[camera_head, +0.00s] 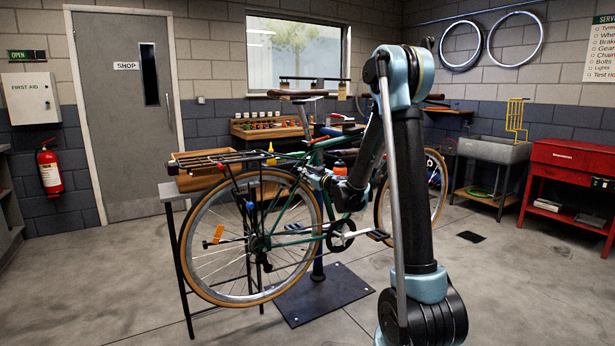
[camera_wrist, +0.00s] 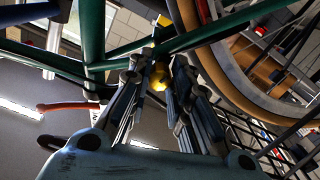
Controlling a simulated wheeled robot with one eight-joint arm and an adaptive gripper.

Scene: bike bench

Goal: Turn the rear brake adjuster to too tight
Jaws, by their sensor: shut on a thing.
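The green bicycle (camera_head: 290,240) stands upright, its rear wheel toward me. My gripper (camera_head: 316,174) reaches in from the right, beside the frame under the saddle and in front of the rear wheel. In the wrist view, my gripper (camera_wrist: 160,80) is shut on a small brass-yellow knob, the rear brake adjuster (camera_wrist: 158,77), close to a green frame tube (camera_wrist: 205,37). The fingers cover its sides, so its setting cannot be read. In the head view the adjuster is too small and hidden to make out.
The tan-walled rear tyre (camera_wrist: 222,75) and the wire rack (camera_wrist: 265,135) are close to the fingers in the wrist view. A wooden box (camera_head: 200,180) stands behind the rear wheel. A red tool cabinet (camera_head: 568,165) is at the right. The floor in front is clear.

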